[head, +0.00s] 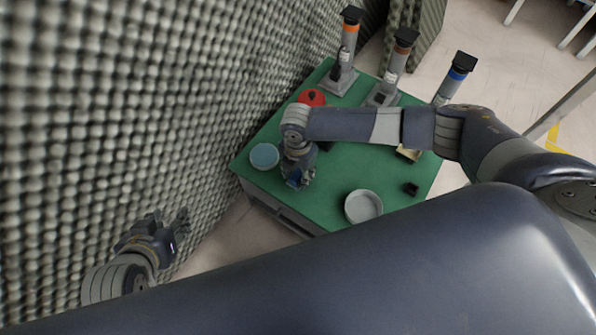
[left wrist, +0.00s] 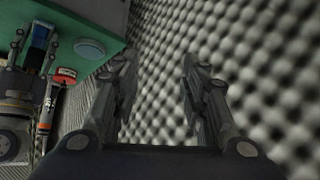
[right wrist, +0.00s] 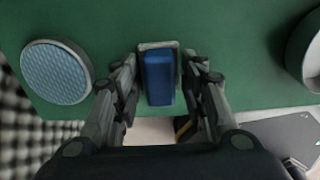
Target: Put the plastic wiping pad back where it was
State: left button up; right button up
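A blue rectangular block (right wrist: 159,78) with a grey border, which looks like the wiping pad, is at the green table's near edge. My right gripper (head: 299,180) is over that edge. In the right wrist view the two fingers of my right gripper (right wrist: 160,72) stand on either side of the block, with slight gaps showing, so it looks open around or above it. Whether the block rests on the table is unclear. My left gripper (head: 172,230) is off the table beside the foam wall. In the left wrist view its fingers (left wrist: 157,75) are apart and empty.
On the green table (head: 335,180) are a round light-blue disc (head: 264,156), a pale round dish (head: 363,206), a red object (head: 312,97) and a small black item (head: 411,188). Several upright tools, one orange-banded (head: 348,40), stand at the back. The foam wall (head: 130,120) closes the left.

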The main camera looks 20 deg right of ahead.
aim_at(298, 173)
jog(key=shift+r, duration=0.1)
jog(key=shift+r, duration=0.15)
notch_tip(298, 173, up, 4)
jog(key=shift+r+p, duration=0.2)
jog(key=shift+p, duration=0.75)
pick_arm(q)
jog(key=s+a+f+g+y+p, duration=0.1)
jog(key=s+a+f+g+p, duration=0.1)
jog(key=s, duration=0.5)
jog(key=shift+s+a+f+g, duration=0.25)
jog(key=shift+s+f+g, duration=0.2)
jog(key=shift+g, duration=0.85)
pick_arm(e)
notch_tip(298, 173, up, 7)
jog(key=shift+r, duration=0.15)
